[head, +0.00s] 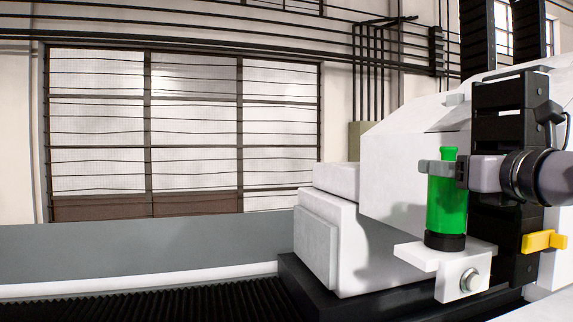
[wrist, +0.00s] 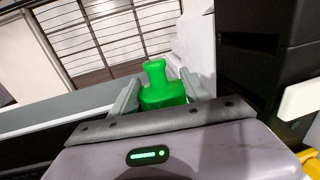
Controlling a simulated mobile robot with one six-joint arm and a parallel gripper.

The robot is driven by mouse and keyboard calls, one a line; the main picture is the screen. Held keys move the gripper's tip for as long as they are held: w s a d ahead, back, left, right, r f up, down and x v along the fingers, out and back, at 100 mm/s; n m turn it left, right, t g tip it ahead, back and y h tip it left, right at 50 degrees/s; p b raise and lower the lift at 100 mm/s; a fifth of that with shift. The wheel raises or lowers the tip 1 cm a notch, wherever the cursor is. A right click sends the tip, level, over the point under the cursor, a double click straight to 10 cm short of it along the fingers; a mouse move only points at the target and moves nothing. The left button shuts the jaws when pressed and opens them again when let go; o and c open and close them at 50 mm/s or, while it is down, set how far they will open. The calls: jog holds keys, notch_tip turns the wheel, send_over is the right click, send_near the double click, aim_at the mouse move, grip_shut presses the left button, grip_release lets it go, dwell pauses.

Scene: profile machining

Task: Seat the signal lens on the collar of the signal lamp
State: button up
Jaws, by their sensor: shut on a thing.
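The signal lens (head: 447,205) is a green cylinder with a narrower neck and a small cap on top. It stands upright in the head view, and its upper part shows in the wrist view (wrist: 163,93). My gripper (head: 445,169) is shut on it near the top, one finger on each side; the fingers also show in the wrist view (wrist: 162,92). The black collar (head: 445,242) is directly under the lens, on a white bracket (head: 415,255). The lens's lower edge meets the collar in the picture; I cannot tell whether it is fully seated. The wrist view hides the collar.
A white machine housing (head: 400,190) stands behind and left of the lens. A black column (head: 505,245) rises close on the right, with a yellow part (head: 543,241) on it. A round metal button (head: 470,281) is on the bracket's front. Space left of the bracket is open.

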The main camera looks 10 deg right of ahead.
jog(key=shift+f+b, duration=0.35)
jog(key=shift+f, duration=0.15)
jog(key=o, duration=1.5)
jog(key=shift+r, duration=0.1)
jog(key=shift+c, duration=0.2)
